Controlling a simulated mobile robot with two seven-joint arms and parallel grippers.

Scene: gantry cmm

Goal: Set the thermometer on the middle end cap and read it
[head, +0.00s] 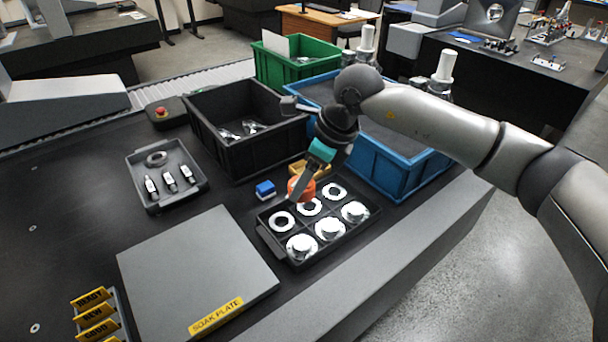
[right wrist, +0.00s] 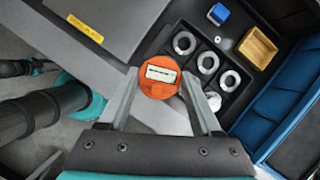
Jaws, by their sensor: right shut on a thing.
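The thermometer is an orange round body with a pale display (right wrist: 160,74). My right gripper (right wrist: 160,88) is shut on it, one finger on each side. In the head view the thermometer (head: 301,190) is above the dark compartment tray (head: 262,232), apart from the caps as far as I can tell. The tray's front row holds three silver end caps; the middle end cap (head: 330,229) is between the left cap (head: 301,247) and right cap (head: 355,211). The back row holds three rings (head: 282,221). In the right wrist view the thermometer and fingers hide most caps. My left gripper is not in view.
A blue block (head: 265,190) and a yellow box (head: 297,169) stand behind the tray. Black (head: 232,150), blue (head: 385,170) and green (head: 268,68) crates stand further back. The grey soak plate (head: 195,270) lies left, with a small parts tray (head: 140,165) beyond it.

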